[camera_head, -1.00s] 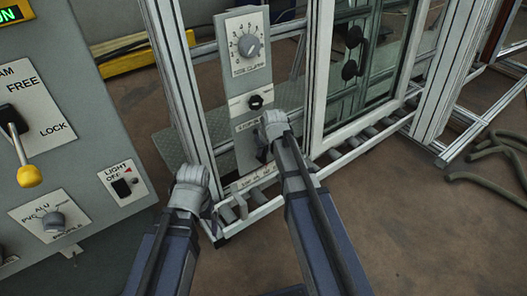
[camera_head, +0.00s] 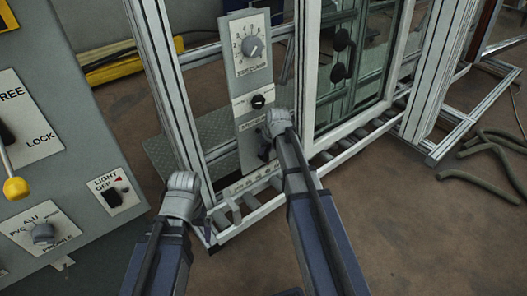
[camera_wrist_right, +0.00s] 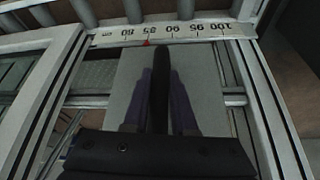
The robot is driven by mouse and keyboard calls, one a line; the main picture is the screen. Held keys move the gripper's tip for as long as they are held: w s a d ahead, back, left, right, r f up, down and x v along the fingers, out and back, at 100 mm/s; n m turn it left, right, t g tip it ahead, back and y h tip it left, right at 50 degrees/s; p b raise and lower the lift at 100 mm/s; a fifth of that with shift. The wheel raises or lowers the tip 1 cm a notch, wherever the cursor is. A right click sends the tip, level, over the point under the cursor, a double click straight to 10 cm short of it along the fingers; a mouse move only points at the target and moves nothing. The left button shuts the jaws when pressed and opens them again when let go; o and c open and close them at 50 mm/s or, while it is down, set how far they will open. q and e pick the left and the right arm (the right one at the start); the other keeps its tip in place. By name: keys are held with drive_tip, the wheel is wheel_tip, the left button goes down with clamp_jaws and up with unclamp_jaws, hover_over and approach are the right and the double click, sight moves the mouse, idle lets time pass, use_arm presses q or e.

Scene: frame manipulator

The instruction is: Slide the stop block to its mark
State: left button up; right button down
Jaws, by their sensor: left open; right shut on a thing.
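A dark upright bar, which I take as the stop block (camera_wrist_right: 160,90), stands in front of a pale plate in the right wrist view. Its far end lies just below a printed scale (camera_wrist_right: 185,29), between the 85 and 90 figures. A red triangle mark (camera_wrist_right: 148,42) sits at about 85, slightly left of the bar's end. My right gripper (camera_wrist_right: 160,78) is shut on the bar, one finger on each side. In the head view the right gripper (camera_head: 269,138) is at the lower grey panel, beside a dark part. My left gripper (camera_head: 183,182) is left of the frame's lower corner, its fingertips hidden.
A control console (camera_head: 60,130) is at left. Hoses (camera_head: 490,165) lie on the floor at right.

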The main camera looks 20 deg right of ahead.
drive_tip(key=c, duration=0.7)
unclamp_jaws()
drive_tip(key=shift+c, duration=0.2)
drive_tip(key=shift+r, duration=0.1)
drive_tip(key=p+v, duration=0.7)
drive_tip(key=shift+r, duration=0.35)
drive_tip(key=shift+s, duration=0.15)
